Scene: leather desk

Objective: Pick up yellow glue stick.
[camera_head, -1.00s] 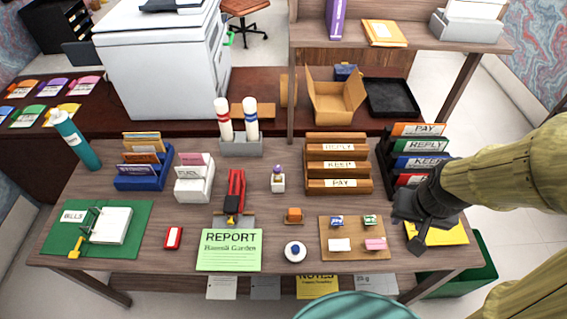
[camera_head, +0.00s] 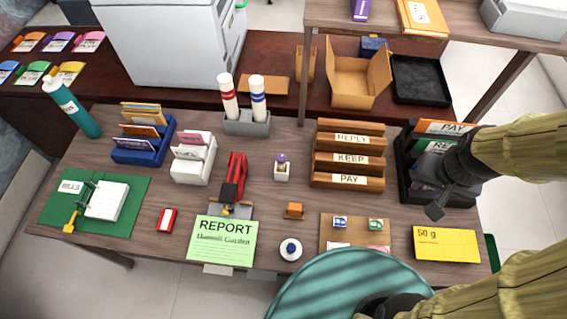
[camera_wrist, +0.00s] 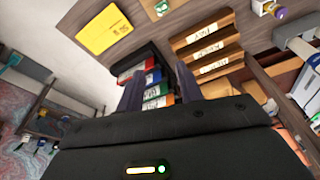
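No plainly yellow glue stick can be made out. A small stick with a purple cap (camera_head: 282,158) stands upright in a white holder (camera_head: 282,173) mid-desk, left of the wooden sorter. A purple-capped item also shows at the top right of the wrist view (camera_wrist: 279,11), with a little yellow on it. My gripper (camera_head: 437,209) is above the desk's right side, in front of the black file sorter, well right of the capped stick. In the wrist view my gripper's fingers (camera_wrist: 160,85) are apart with nothing between them.
A wooden sorter (camera_head: 348,183) and a black file sorter (camera_head: 409,190) stand on the right. A grey holder (camera_head: 247,126) with two white tubes is behind the capped stick. A yellow 50 g box (camera_head: 446,244) lies front right. A teal round seat (camera_head: 330,290) is at the front.

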